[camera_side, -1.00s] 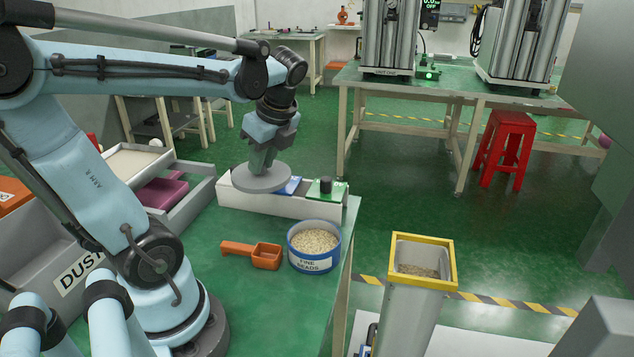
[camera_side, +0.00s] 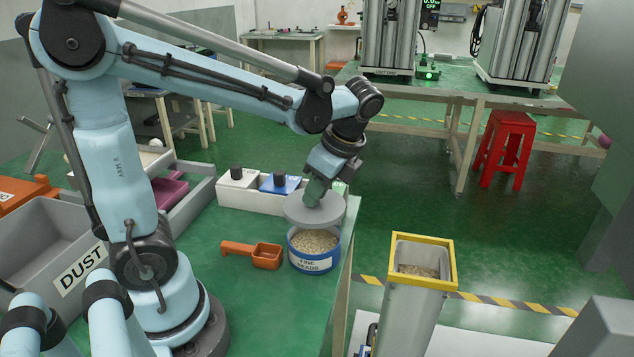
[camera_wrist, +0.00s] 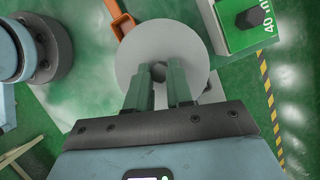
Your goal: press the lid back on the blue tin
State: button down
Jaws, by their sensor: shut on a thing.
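The blue tin (camera_side: 314,264), labelled "FINE BEADS", stands open on the green table near its right edge, with pale beads (camera_side: 314,241) inside. My gripper (camera_side: 316,200) is shut on the knob of the round grey lid (camera_side: 298,214). The lid is held above the tin, apart from its rim, and looks roughly level. In the wrist view the lid (camera_wrist: 140,55) lies under my gripper (camera_wrist: 160,75), with the knob between the fingers. The lid hides the tin there.
An orange scoop (camera_side: 265,256) lies left of the tin. A yellow-rimmed column (camera_side: 446,263) stands right of the table edge.

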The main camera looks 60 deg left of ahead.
aim_at(323, 206)
jog(key=shift+f, duration=3.1)
jog(key=shift+f, duration=0.55)
dwell(0.3)
jog(key=shift+c, duration=2.3)
grip_release()
jog(key=shift+r, duration=3.5)
grip_shut()
